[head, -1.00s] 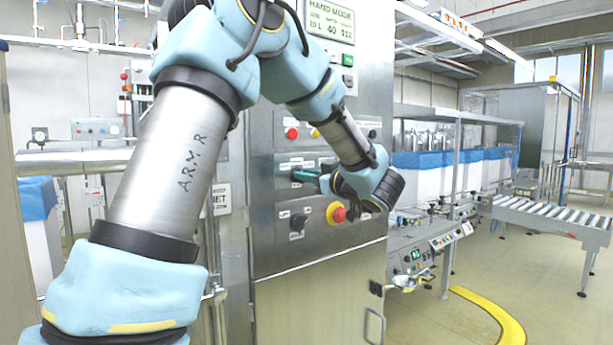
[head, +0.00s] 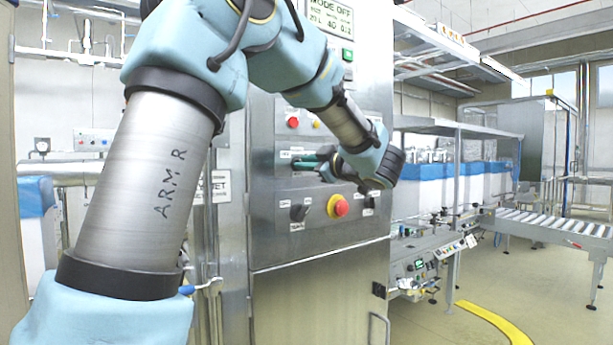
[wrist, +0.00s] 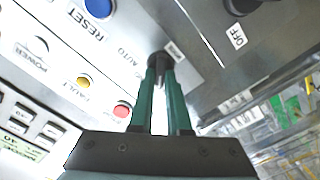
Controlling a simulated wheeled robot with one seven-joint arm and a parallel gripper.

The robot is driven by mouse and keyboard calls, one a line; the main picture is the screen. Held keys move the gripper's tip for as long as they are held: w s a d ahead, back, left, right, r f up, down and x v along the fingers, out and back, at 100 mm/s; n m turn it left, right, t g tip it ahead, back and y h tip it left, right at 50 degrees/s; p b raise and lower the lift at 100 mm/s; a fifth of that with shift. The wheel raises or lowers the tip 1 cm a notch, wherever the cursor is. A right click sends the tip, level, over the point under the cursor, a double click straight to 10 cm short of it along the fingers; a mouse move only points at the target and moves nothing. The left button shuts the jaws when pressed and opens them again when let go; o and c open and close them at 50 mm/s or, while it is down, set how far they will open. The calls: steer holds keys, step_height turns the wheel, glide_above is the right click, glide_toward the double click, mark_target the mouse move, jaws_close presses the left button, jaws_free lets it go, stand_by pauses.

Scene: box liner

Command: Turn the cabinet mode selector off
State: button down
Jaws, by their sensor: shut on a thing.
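The cabinet (head: 320,250) is a tall steel panel in front of me. My gripper (head: 306,161) reaches the middle panel from the right, its green fingers against the cabinet face. In the wrist view its two fingers (wrist: 161,75) are shut on a small black selector knob (wrist: 158,58). An AUTO label shows to the knob's left; another label beside it is too blurred to read. The fingers hide most of the knob, so its exact pointer angle is hard to tell. The cabinet's display (head: 331,17) reads MODE OFF in its top line.
A red emergency button on yellow (head: 339,206) and another black knob (head: 298,213) sit below my gripper. The wrist view shows a blue RESET button (wrist: 98,7), a yellow FAULT lamp (wrist: 83,82) and a red button (wrist: 122,109). A roller conveyor (head: 550,230) stands right.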

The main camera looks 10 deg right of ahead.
steer(key=shift+f+n+b, duration=0.1)
steer(key=shift+n+b, duration=0.2)
steer(key=shift+n, duration=0.1)
steer(key=c, duration=0.9)
jaws_free()
steer(key=b+v, duration=0.2)
steer(key=v, duration=0.9)
